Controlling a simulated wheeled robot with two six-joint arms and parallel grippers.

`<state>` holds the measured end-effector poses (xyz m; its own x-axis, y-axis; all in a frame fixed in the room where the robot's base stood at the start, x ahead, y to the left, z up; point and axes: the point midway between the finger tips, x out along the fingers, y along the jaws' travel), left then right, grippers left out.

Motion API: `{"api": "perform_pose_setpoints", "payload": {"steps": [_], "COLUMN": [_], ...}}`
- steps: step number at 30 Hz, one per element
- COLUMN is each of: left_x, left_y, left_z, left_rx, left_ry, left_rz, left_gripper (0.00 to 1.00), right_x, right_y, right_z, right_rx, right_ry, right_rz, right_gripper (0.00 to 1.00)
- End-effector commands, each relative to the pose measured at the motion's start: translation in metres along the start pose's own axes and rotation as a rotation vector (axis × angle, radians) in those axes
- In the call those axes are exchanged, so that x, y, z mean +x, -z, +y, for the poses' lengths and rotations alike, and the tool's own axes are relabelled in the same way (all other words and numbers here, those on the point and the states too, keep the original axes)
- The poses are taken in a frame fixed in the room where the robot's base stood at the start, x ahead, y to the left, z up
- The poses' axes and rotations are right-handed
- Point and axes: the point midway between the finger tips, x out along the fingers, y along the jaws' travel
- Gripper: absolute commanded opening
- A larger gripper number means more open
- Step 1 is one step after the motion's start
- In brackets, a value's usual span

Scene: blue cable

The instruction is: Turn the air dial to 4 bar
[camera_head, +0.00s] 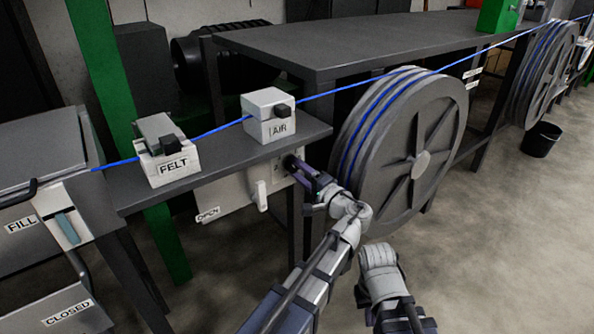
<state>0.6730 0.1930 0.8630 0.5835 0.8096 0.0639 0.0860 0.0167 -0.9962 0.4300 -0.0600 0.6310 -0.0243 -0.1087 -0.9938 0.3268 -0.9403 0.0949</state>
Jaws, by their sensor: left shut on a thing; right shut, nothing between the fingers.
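Below the shelf edge is a pale panel (235,188) with a white lever near an OPEN label. A small dark dial (288,161) is at the panel's right end. My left gripper (297,166) reaches up to it and is shut on it; the fingers hide most of it, and no scale or pointer reading can be made out. My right gripper (378,258) is lower, near the reel, shut and empty, its fingertips hard to see.
A blue cable (220,128) runs through the FELT box (166,155) and the air box to a large grey reel (400,150) right of my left gripper. A dark table (345,42) stands behind. A black bucket (541,140) is far right. Floor at lower right is clear.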

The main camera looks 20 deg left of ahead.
Motion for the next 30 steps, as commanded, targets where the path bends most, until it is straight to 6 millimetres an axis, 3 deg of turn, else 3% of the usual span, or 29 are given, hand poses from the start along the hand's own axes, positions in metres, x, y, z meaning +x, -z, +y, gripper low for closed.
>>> {"api": "perform_pose_setpoints", "payload": {"steps": [15,30], "left_x": [-0.0003,-0.0004], "left_y": [-0.0010,-0.0009], "left_z": [0.0010,0.0013], "left_rx": [0.396,0.527], "left_ry": [0.013,0.017], "left_rz": [0.028,0.037], "left_gripper": [0.00,0.00], "right_x": [0.0030,0.0034], "right_y": [0.0002,0.0002], "right_z": [-0.0003,-0.0003], "right_rx": [0.000,0.000], "right_ry": [0.000,0.000], "right_rz": [0.000,0.000], "right_gripper": [0.00,0.00]}}
